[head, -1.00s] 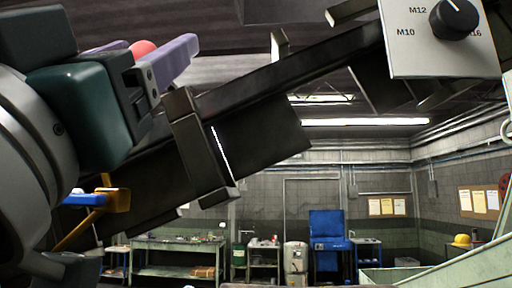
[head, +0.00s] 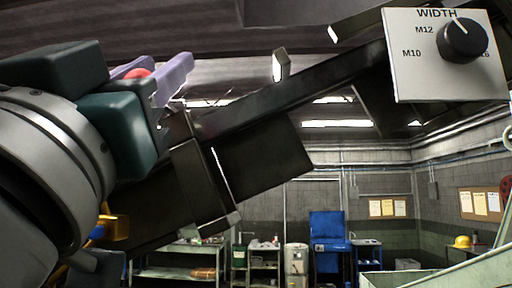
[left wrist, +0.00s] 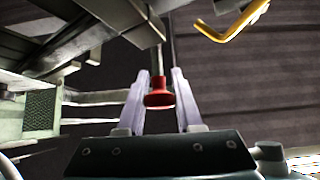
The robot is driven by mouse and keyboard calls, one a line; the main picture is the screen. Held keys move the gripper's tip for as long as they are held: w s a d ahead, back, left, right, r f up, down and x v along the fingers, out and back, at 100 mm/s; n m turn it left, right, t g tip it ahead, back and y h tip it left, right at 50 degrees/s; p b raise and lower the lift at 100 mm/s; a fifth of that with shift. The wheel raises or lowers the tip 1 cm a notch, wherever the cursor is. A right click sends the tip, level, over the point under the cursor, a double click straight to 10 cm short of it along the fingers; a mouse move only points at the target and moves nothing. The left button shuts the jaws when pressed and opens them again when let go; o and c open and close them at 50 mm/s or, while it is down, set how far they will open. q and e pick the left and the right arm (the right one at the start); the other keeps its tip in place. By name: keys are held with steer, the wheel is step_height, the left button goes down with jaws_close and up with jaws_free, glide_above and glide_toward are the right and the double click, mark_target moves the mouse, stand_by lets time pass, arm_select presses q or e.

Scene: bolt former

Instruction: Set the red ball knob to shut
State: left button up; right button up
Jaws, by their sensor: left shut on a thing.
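The red ball knob (head: 138,73) is at the upper left in the head view, partly hidden by my left gripper (head: 158,72). The left wrist view shows the red knob (left wrist: 160,93) on a thin rod, between the two pale purple fingers of my left gripper (left wrist: 160,84). The gripper is shut on the knob. The left finger touches it there; a narrow gap seems to show at the right finger. My right gripper is in neither view.
A dark sloping machine rail (head: 290,85) crosses the head view close to my left gripper. A white WIDTH panel (head: 445,75) with a black dial (head: 463,40) is at upper right. A yellow handle (left wrist: 235,24) is near in the wrist view. A workbench (head: 180,255) stands far behind.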

mark_target(171, 106)
arm_select(q)
jaws_close()
stand_by(0.8)
steer(key=shift+w+d+b, duration=0.1)
steer(key=shift+w+b, duration=0.6)
steer(key=shift+w, duration=1)
steer(key=o, duration=0.8)
jaws_free()
